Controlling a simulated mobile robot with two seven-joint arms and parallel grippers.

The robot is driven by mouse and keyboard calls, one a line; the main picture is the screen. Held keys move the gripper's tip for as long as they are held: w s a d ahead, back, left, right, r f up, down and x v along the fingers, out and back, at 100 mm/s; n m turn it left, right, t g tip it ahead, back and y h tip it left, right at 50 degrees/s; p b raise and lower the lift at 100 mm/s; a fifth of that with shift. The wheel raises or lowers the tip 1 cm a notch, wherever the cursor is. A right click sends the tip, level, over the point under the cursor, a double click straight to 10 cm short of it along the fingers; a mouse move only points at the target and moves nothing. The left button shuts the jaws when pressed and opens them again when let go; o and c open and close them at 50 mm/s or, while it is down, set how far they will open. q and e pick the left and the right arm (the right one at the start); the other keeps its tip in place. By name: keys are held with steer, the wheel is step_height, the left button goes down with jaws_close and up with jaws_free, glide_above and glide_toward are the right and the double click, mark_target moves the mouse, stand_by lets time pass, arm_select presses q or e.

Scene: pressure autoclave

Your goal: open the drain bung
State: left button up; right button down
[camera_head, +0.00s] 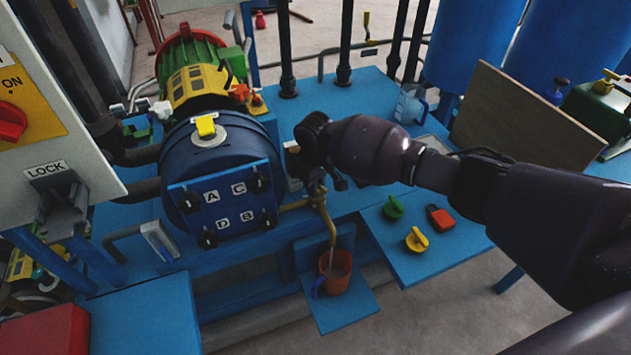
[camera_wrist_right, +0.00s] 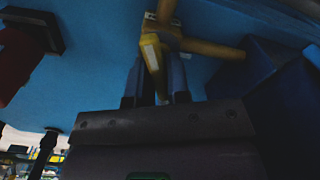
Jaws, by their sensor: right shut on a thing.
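A blue round vessel (camera_head: 212,160) with a panel lettered A, B, C and D stands at the left. A brass drain pipe (camera_head: 331,228) runs out from its lower right and bends down into an orange cup (camera_head: 336,272). My right gripper (camera_head: 317,188) is at the upper end of this pipe. In the right wrist view, its fingers (camera_wrist_right: 158,88) are shut on a yellow handle (camera_wrist_right: 151,52) at the brass fitting (camera_wrist_right: 205,47). The bung itself cannot be made out separately from this fitting and handle. My left gripper is not in view.
A green knob (camera_head: 393,208), a yellow knob (camera_head: 417,240) and a red padlock (camera_head: 440,218) lie on the blue side shelf (camera_head: 450,258). A clear jug (camera_head: 410,104) and a brown board (camera_head: 525,118) stand behind my right arm. A control box (camera_head: 70,130) is at far left.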

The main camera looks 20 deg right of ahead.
steer(key=n, duration=0.2)
steer(key=shift+s+a+r+n, duration=0.1)
steer(key=shift+n, duration=0.3)
steer(key=n+p, duration=0.1)
steer(key=n, duration=0.2)
steer(key=shift+n, duration=0.3)
steer(key=shift+s+a+n, duration=0.1)
steer(key=shift+s+n, duration=0.1)
steer(key=shift+n, duration=1.6)
steer(key=c, duration=1.1)
jaws_free()
steer(key=shift+c, duration=0.2)
